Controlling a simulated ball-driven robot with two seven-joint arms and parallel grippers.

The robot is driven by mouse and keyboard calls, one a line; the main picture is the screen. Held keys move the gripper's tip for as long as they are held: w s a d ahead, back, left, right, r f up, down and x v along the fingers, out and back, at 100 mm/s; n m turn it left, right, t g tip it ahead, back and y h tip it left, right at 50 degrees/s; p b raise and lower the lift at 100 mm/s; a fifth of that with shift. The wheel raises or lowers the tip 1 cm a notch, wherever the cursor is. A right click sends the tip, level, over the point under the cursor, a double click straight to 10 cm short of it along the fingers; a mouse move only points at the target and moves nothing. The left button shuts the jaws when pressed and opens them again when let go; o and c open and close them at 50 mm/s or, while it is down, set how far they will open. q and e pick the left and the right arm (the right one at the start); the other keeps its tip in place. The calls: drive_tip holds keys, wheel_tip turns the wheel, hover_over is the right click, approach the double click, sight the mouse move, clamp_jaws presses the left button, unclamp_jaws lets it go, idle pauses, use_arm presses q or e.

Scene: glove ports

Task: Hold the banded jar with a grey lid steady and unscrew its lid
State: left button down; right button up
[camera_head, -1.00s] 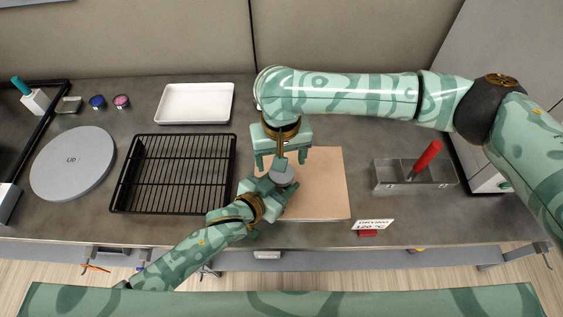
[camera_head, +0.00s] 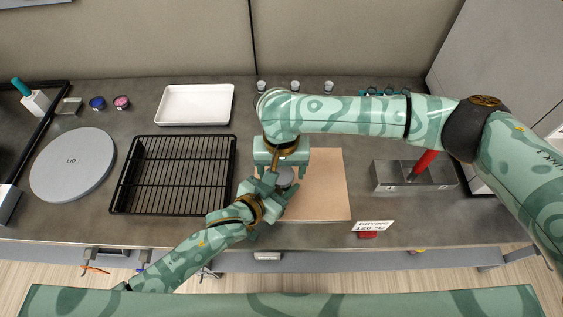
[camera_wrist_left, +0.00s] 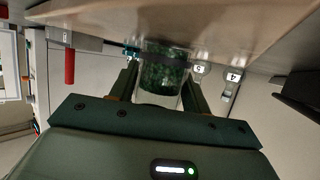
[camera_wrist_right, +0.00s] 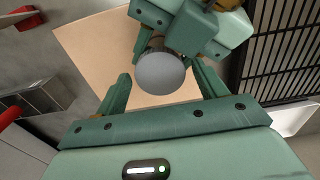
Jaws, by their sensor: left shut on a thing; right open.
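In the right wrist view the lid (camera_wrist_right: 160,73) is seen from above, between the spread fingers of my right gripper (camera_wrist_right: 161,84). My right gripper (camera_head: 280,168) is open over the jar, with a gap on each side of the lid. My left gripper (camera_head: 268,190) is shut on the jar from the front left. In the left wrist view the jar (camera_wrist_left: 162,78) is clear with dark green contents, upright between the fingers.
The tan board (camera_head: 322,190) lies under the jar. A black wire rack (camera_head: 180,172) is to the left, with a white tray (camera_head: 195,104) behind. A metal bin with a red handle (camera_head: 415,178) is to the right. Small cups (camera_head: 295,86) stand behind my right arm.

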drive_tip(key=c, duration=1)
drive_tip(key=o, duration=1.1)
drive_tip(key=shift+r, duration=0.15)
wheel_tip(320, 180, up, 8)
drive_tip(key=shift+f, duration=0.25)
drive_tip(key=shift+c, duration=0.5)
wheel_tip(320, 180, down, 8)
drive_tip(key=shift+r, duration=0.1)
